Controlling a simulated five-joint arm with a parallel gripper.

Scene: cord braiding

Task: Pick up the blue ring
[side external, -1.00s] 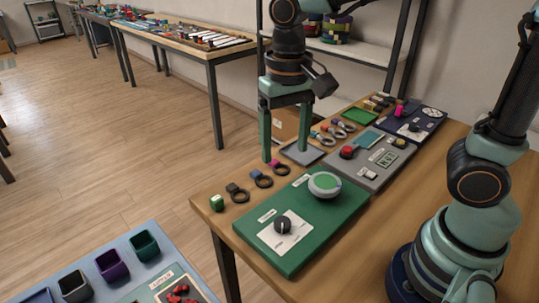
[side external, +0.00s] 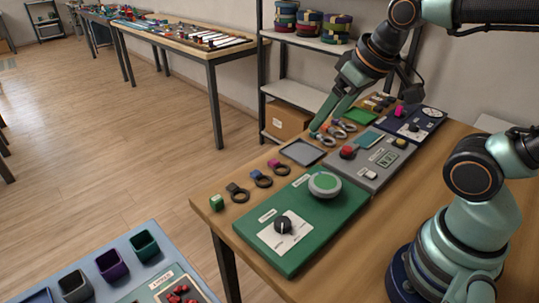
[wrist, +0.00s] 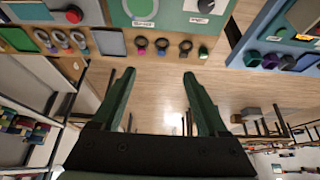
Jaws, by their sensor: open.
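The blue ring (side external: 262,180), a dark band with a blue top, lies on the table between a black-topped ring (side external: 238,193) and a magenta-topped ring (side external: 279,167). In the wrist view the blue ring (wrist: 162,47) is in the middle of that row, beyond my fingertips. My gripper (side external: 322,122) is tilted at the back of the table, near the far rings and well apart from the blue ring. In the wrist view my gripper (wrist: 159,76) has its two green fingers spread, with nothing between them.
A green cube (side external: 217,203) sits beside the black-topped ring. A grey tray (side external: 302,152) lies behind the row. A green panel (side external: 300,235) with a dial and round button stands in front. More rings (side external: 348,126) lie farther back, beside a grey panel (side external: 368,160).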

